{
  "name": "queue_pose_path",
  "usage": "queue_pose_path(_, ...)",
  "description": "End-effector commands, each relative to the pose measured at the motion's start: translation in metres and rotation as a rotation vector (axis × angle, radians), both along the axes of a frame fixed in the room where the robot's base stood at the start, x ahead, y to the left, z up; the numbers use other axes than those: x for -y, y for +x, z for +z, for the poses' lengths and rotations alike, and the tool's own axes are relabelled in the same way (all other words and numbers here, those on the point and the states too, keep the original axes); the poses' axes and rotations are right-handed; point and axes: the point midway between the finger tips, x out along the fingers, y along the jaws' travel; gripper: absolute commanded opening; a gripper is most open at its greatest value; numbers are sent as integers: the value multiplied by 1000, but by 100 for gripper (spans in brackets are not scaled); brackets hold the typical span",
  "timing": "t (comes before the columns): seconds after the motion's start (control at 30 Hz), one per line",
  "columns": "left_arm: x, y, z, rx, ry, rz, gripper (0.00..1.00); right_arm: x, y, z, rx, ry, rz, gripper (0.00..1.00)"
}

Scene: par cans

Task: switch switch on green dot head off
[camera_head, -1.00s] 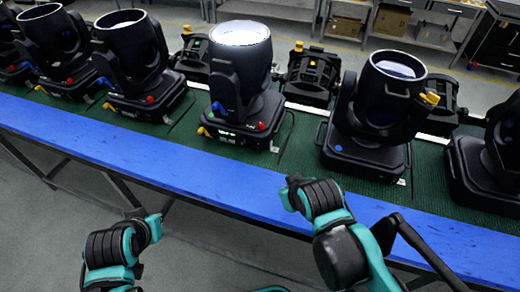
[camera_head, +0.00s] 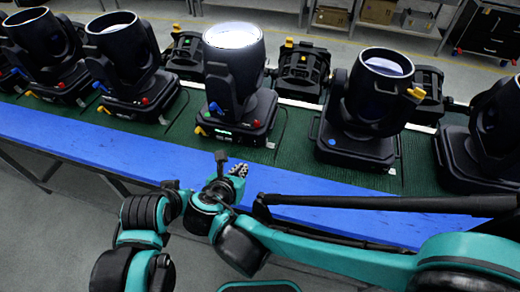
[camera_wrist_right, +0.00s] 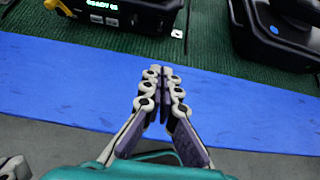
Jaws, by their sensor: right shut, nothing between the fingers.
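The lit moving head (camera_head: 235,90) stands mid-row on the green strip, its lens glowing white. Its base has blue, yellow and red parts and a small lit display. In the right wrist view its base (camera_wrist_right: 125,14) shows at the top edge, with a yellow part and a green-lit display that seems to read READY.
Unlit heads stand to the left (camera_head: 125,65) and right (camera_head: 370,105); the right one has a blue dot. Black clamp-like units (camera_head: 302,75) stand behind. The blue table edge (camera_head: 90,145) in front is clear. My right forearm crosses the lower right.

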Motion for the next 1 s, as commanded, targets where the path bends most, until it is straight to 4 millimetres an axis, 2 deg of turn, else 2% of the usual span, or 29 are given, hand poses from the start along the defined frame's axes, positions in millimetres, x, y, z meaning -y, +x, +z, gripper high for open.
queue_pose_path(0.33, 0, 0, -1, 0, 0, 0, 0, 1, 2, -1, 0, -1, 0, 0)
queue_pose_path(0.47, 0, 0, -6, 0, 0, 0, 0, 4, 11, -9, 0, 0, -3, 0)
queue_pose_path(0.9, 0, 0, -35, 0, 0, 0, 0, 27, 79, -63, 0, 2, -5, 0)
queue_pose_path(1.0, 0, 0, -38, 0, 0, 0, 0, 32, 95, -63, -1, 1, -4, 0)
